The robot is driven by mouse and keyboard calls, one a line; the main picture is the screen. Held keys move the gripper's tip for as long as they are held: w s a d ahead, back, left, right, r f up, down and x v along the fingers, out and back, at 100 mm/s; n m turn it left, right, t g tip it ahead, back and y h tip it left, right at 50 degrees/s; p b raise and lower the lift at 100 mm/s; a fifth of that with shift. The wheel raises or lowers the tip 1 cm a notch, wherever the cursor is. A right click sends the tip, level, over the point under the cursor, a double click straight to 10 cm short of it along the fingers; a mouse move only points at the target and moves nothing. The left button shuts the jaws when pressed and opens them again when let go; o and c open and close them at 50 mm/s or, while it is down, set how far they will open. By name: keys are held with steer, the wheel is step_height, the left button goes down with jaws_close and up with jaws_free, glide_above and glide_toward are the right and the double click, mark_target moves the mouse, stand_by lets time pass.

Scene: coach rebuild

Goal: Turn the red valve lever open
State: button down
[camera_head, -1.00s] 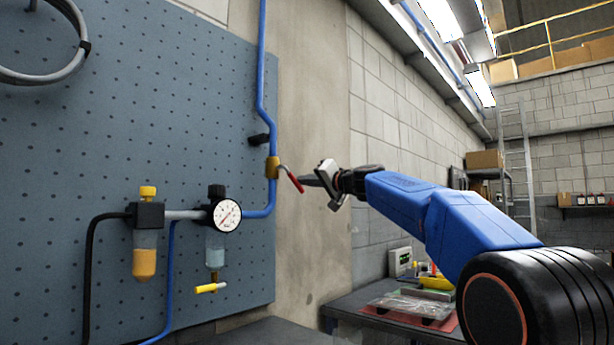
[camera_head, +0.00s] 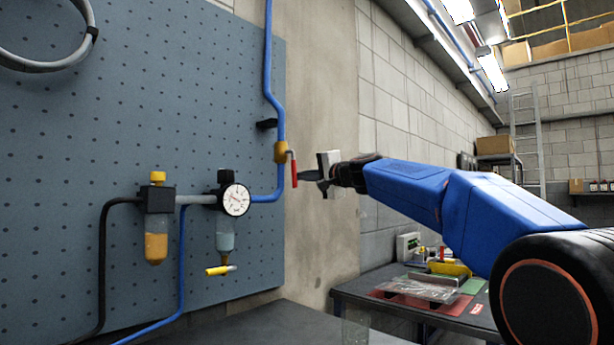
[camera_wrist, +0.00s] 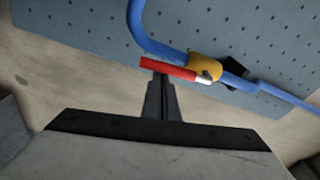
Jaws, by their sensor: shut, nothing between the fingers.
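The red valve lever (camera_head: 294,172) hangs almost straight down, alongside the blue pipe (camera_head: 269,60), from the brass valve (camera_head: 281,152). My gripper (camera_head: 301,176) is shut and empty, with its tips at the lever's right side near the lower end. In the wrist view the shut fingertips (camera_wrist: 160,78) meet the red lever (camera_wrist: 168,68) near its free end, seemingly touching it. The brass valve (camera_wrist: 204,67) and blue pipe (camera_wrist: 142,30) lie beyond. The lever is beside the fingers, not between them.
A pressure gauge (camera_head: 236,200) and an amber bowl unit (camera_head: 156,246) are on the blue pegboard (camera_head: 120,90) left of the valve. A bench (camera_head: 400,302) with trays stands at lower right. Bare wall is behind my gripper.

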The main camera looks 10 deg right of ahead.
steer(key=shift+s+a+f, duration=0.1)
steer(key=shift+s+a, duration=0.1)
steer(key=shift+a, duration=0.1)
stand_by(0.4)
